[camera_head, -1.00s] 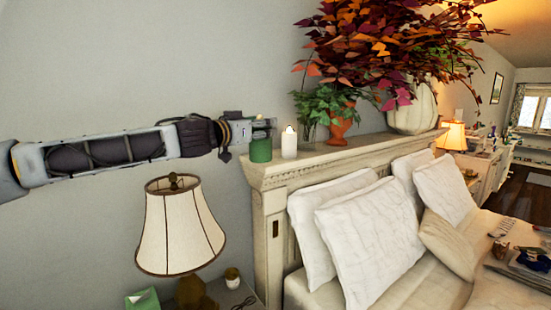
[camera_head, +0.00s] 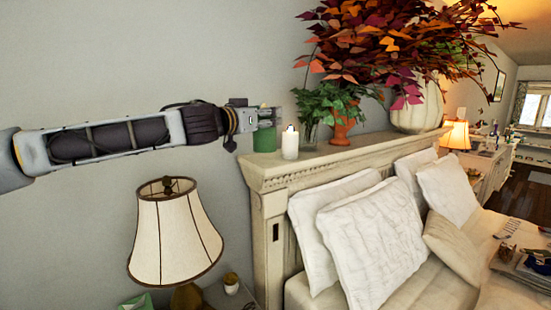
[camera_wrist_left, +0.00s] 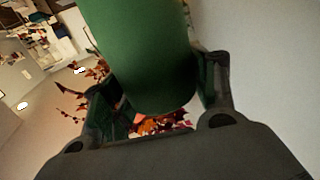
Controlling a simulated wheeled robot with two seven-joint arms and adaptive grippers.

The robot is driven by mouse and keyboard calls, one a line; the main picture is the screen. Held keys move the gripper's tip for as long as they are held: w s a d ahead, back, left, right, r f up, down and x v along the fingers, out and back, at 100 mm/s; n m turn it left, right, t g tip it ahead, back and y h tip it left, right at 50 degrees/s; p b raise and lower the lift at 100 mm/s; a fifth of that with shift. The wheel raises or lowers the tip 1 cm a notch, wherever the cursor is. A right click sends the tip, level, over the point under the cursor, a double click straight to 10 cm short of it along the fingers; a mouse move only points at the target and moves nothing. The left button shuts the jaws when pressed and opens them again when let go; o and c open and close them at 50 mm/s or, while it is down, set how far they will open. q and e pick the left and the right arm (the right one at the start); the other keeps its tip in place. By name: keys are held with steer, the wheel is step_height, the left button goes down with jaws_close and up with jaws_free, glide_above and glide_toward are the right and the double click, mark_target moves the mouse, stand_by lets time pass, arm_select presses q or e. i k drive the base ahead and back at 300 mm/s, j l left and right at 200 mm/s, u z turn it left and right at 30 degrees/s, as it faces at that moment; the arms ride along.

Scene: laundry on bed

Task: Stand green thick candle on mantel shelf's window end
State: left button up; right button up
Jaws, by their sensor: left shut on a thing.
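The green thick candle (camera_head: 265,143) is at the near left end of the cream mantel-like shelf (camera_head: 335,156), close beside a white candle (camera_head: 290,143). It looks upright in the head view; I cannot tell whether its base touches the shelf. My left gripper (camera_head: 268,117) is shut on its upper part, reaching in from the left. In the left wrist view the green candle (camera_wrist_left: 140,50) fills the space between the dark fingers. My right gripper is out of view.
A potted green plant (camera_head: 340,110) and a white vase (camera_head: 418,110) with red-orange leaves stand farther along the shelf. A lamp (camera_head: 176,240) stands below my left arm. Pillows (camera_head: 360,240) lie below the shelf. A window (camera_head: 530,105) shows at far right.

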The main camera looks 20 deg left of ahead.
mark_target(264, 160)
steer(key=i+j, duration=0.55)
steer(key=i, duration=0.2)
